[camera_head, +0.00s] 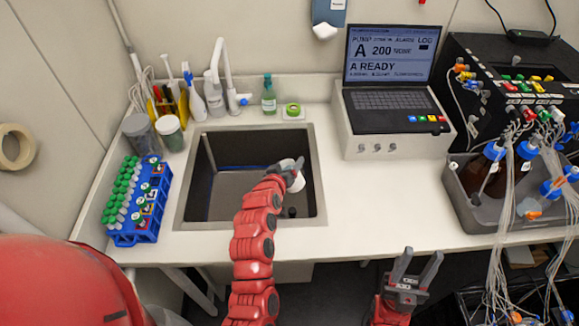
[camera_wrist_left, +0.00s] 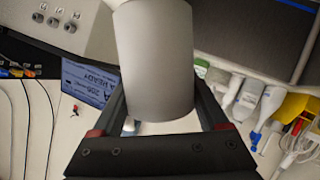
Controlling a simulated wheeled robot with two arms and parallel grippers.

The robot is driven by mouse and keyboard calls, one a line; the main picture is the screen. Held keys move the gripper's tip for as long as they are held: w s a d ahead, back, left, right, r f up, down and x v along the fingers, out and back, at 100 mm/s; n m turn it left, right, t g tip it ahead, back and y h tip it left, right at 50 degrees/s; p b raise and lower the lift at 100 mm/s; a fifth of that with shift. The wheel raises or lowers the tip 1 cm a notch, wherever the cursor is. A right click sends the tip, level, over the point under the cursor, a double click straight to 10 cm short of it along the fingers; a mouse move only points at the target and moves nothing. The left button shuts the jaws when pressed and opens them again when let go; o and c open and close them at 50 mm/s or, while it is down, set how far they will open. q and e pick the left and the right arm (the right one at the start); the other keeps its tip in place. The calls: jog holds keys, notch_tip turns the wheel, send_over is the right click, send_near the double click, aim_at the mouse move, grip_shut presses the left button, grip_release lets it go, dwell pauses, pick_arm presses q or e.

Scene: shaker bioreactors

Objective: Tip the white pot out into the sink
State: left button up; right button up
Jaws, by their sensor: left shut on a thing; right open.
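The white pot (camera_head: 291,165) is over the right side of the dark sink (camera_head: 248,196) in the head view. My left gripper (camera_head: 293,178) is shut on it there. In the left wrist view the pot (camera_wrist_left: 153,60) is a plain pale grey cylinder between the two fingers of my left gripper (camera_wrist_left: 158,105). The wrist view is strongly rotated, and the pot's opening and contents cannot be seen. My right gripper (camera_head: 416,268) is open and empty, in front of the counter's front edge.
A blue rack of green-capped tubes (camera_head: 139,203) stands left of the sink. A laptop-like console (camera_head: 393,95) stands right. The counter between sink and grey tray (camera_head: 462,200) is clear.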

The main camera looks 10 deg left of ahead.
pick_arm(q)
jog(key=shift+w+a+r+n+h+b, duration=0.15)
jog(key=shift+a+r+n+h+b, duration=0.35)
jog(key=shift+b, duration=0.75)
jog(key=shift+a+f+n+g+h+b, duration=0.1)
jog(key=shift+f+n+g+h+b, duration=0.3)
jog(key=shift+f+n+b, duration=0.45)
jog(key=shift+r+b, duration=0.25)
jog(key=shift+b, duration=0.1)
jog(key=shift+f+n+h+b, duration=0.3)
jog(key=shift+n+h+b, duration=0.35)
jog(key=shift+b, duration=0.35)
jog(key=shift+a, duration=0.1)
